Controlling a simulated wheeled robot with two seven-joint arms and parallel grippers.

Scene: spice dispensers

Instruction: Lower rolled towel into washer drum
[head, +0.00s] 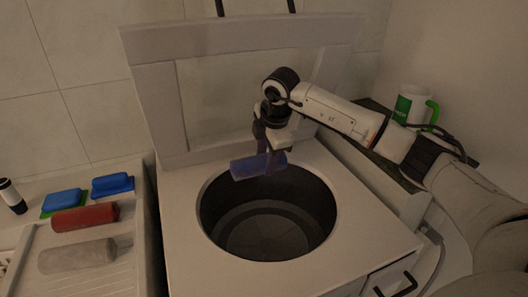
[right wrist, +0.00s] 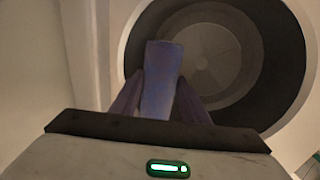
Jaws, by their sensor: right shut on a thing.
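A blue rolled towel (head: 251,167) is in my right gripper (head: 270,160), over the back rim of the washer drum (head: 268,215). In the head view the towel lies roughly level, its left end slightly lower. The top-loading washer (head: 185,230) has its lid (head: 245,95) raised behind the opening. The right wrist view shows the towel (right wrist: 160,75) between the two fingers, with the dark round drum (right wrist: 225,65) beyond it. The drum shows no towel at its bottom. My left gripper is not in view.
A red rolled towel (head: 84,217) and a grey rolled towel (head: 77,256) lie on a ribbed white surface (head: 125,255) at left. Two blue items (head: 62,200) (head: 113,185) lie behind them. A dark-and-white bottle (head: 12,196) stands far left.

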